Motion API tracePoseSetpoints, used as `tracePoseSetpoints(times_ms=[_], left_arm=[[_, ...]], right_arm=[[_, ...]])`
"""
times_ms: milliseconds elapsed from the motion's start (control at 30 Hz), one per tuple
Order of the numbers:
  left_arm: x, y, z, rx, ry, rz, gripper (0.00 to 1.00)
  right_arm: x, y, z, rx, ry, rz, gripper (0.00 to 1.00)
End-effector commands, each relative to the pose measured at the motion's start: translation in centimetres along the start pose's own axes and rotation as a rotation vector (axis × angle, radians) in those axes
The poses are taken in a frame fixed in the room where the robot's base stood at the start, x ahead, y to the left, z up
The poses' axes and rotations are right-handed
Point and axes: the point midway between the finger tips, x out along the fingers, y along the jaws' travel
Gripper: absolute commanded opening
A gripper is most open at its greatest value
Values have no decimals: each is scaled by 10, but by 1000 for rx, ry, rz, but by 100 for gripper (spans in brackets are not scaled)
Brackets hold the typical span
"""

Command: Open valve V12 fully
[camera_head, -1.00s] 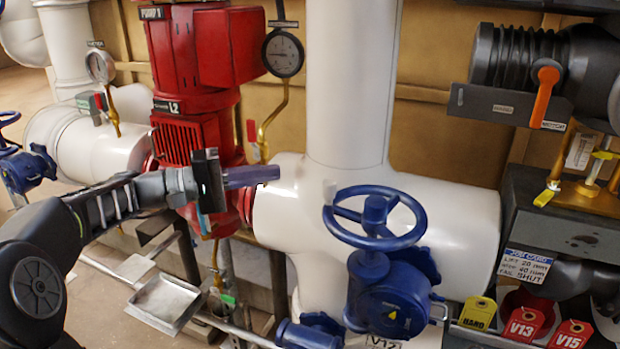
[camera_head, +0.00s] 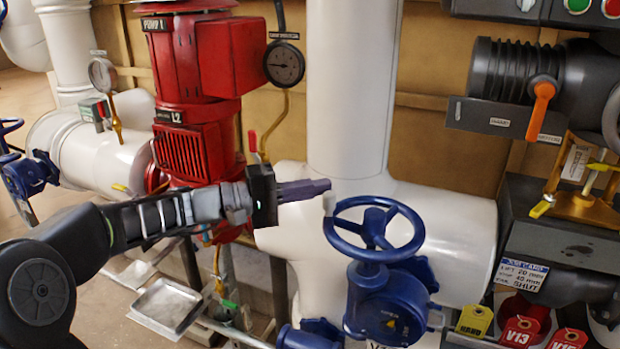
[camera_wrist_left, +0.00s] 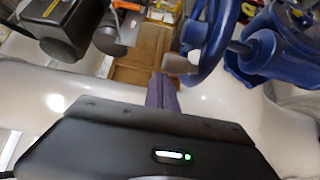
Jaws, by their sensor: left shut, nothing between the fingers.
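The blue handwheel (camera_head: 374,228) sits on a blue gearbox (camera_head: 385,305) in front of the white pipe; a label below is cut off by the picture's bottom edge. A small pale block shows on the wheel's left rim. My left gripper (camera_head: 328,187) comes in from the left, shut and empty, with its purple fingers just left of and above the rim. In the left wrist view the shut fingers (camera_wrist_left: 162,92) point at the wheel rim (camera_wrist_left: 212,45) and its pale block (camera_wrist_left: 182,63); I cannot tell whether they touch it. My right gripper is not in view.
A red pump (camera_head: 195,100) and a dial gauge (camera_head: 284,63) stand behind my left arm. An orange lever (camera_head: 541,105) is at upper right. Yellow and red tags (camera_head: 474,320) hang at lower right. A metal tray (camera_head: 168,306) is at lower left.

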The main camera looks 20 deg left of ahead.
Motion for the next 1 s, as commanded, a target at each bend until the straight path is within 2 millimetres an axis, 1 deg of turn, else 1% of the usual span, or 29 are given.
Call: tracePoseSetpoints(times_ms=[133, 467, 700, 1000], left_arm=[[-2, 0, 4, -1, 1, 0, 0], [-2, -1, 4, 0, 2, 0, 0], [-3, -3, 7, 1, 33, 0, 0], [-4, -2, 10, 0, 63, 1, 0]], right_arm=[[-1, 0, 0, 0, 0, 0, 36], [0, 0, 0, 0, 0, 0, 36], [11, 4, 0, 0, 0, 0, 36], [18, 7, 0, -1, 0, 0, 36]])
